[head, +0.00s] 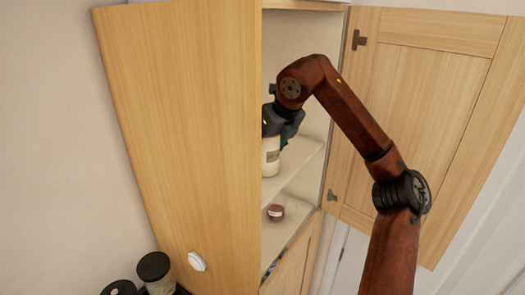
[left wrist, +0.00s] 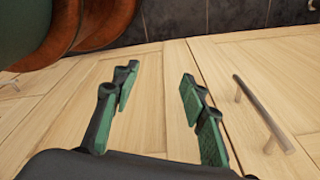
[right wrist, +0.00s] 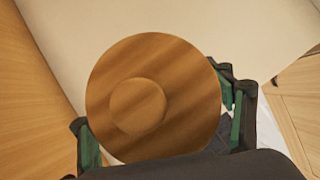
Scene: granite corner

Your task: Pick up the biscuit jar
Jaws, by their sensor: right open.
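The biscuit jar (head: 270,158) is cream-coloured and stands upright on a cabinet shelf in the head view, partly hidden by the wooden panel and my gripper. In the right wrist view its round wooden lid (right wrist: 185,75) with a knob fills the middle. My right gripper (right wrist: 160,115) is open, with one finger on each side of the lid; whether they touch the jar cannot be told. It also shows at the jar's top in the head view (head: 281,125). My left gripper (left wrist: 158,82) is open and empty in front of wooden cabinet fronts.
A large wooden panel (head: 185,130) stands left of the shelves, and an open door (head: 425,110) is at the right. A small brown-lidded jar (head: 276,212) sits on the lower shelf. Dark-lidded containers (head: 154,268) stand at bottom left. A metal handle (left wrist: 262,112) is near my left gripper.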

